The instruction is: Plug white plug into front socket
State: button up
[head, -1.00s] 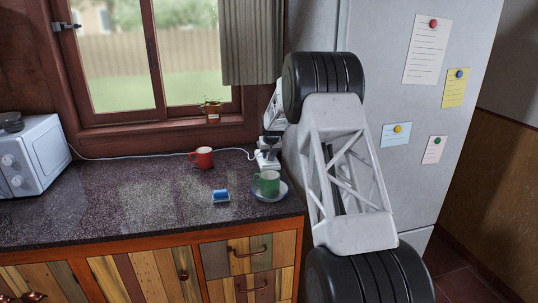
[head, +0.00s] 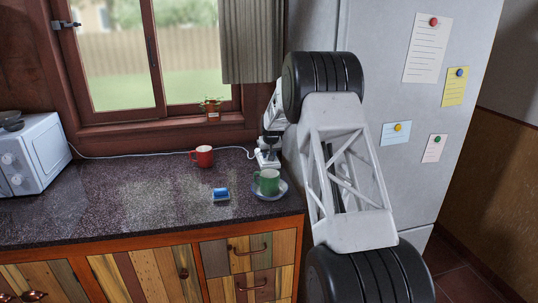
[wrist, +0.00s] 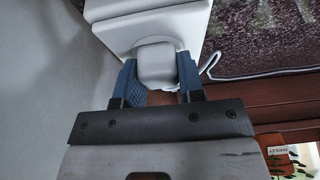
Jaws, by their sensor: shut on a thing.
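My gripper (wrist: 160,82) is shut on the white plug (wrist: 156,62), with a blue-padded finger on each side of it. In the wrist view the plug's far end meets the face of a white socket block (wrist: 125,28). I cannot tell whether the prongs are fully in, as the contact is hidden. In the head view the socket block (head: 267,160) stands at the back right of the counter, and my gripper is directly over it. A white cord (head: 165,155) runs from the microwave along the back of the counter to the block.
A green mug (head: 268,182) on a saucer (head: 281,192) stands just in front of the block. A red mug (head: 203,157) and a blue sponge (head: 221,193) are to its left. A microwave (head: 35,153) is at far left, the fridge (head: 415,180) close on the right.

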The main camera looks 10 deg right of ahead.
jog(key=shift+f, duration=0.1)
jog(key=o, duration=1.5)
jog(key=shift+r, duration=3.5)
jog(key=shift+s+r, duration=0.1)
jog(key=shift+r, duration=0.05)
